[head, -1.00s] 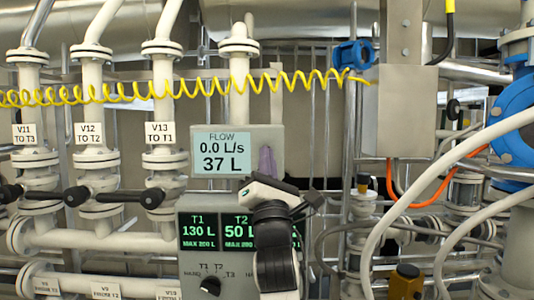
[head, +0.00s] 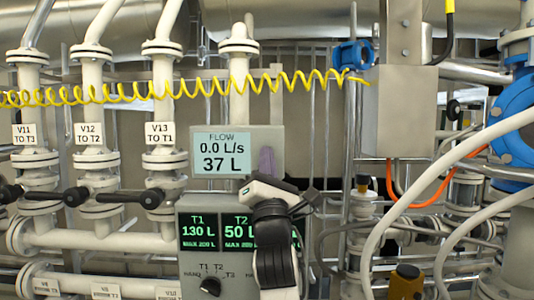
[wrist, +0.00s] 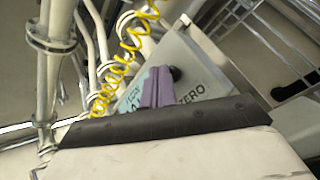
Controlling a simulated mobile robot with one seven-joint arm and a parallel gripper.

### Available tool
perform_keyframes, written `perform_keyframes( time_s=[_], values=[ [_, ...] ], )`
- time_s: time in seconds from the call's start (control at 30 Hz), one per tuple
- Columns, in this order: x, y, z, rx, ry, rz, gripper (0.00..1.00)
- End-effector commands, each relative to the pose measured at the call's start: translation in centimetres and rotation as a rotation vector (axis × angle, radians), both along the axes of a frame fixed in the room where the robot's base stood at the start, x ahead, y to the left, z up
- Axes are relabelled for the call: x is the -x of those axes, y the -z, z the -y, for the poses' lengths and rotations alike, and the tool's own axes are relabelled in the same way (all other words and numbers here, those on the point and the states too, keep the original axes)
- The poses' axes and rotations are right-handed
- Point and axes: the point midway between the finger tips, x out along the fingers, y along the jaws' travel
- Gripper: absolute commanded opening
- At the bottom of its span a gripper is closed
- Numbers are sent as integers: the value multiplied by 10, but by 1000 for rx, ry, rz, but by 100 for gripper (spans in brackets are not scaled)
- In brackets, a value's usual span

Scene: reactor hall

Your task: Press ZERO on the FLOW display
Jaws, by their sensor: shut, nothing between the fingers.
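The FLOW display (head: 222,152) is a pale blue screen on a grey box in the head view, reading 0.0 L/s and 37 L. Part of its screen also shows, tilted, in the wrist view (wrist: 128,101). My gripper (head: 267,155) has purple fingers, shut and empty, in front of the right part of the box. In the wrist view the fingers (wrist: 158,72) overlap the box face. A round black button (wrist: 175,74) shows just right of the fingertips, above the ZERO label (wrist: 191,93). I cannot tell whether the fingers touch it. In the head view my gripper hides the button.
Below is a tank panel (head: 196,268) with T1 at 130 L, T2 at 50 L and a selector knob (head: 211,286). A yellow coiled hose (head: 200,88) crosses above the display. Valve pipes (head: 92,150) stand at left, a grey cabinet (head: 398,110) at right.

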Motion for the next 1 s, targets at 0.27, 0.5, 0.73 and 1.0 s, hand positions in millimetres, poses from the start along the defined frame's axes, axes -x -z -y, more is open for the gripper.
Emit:
perform_keyframes(
  time_s=[0.27, 0.5, 0.73, 1.0],
  values=[
    [-4, 0, 0, 0, 0, -1, 0],
    [-5, 0, 0, 0, 0, -1, 0],
    [-2, 1, 0, 1, 1, -1, 0],
    [12, 1, 0, 1, 0, -1, 0]
  ],
)
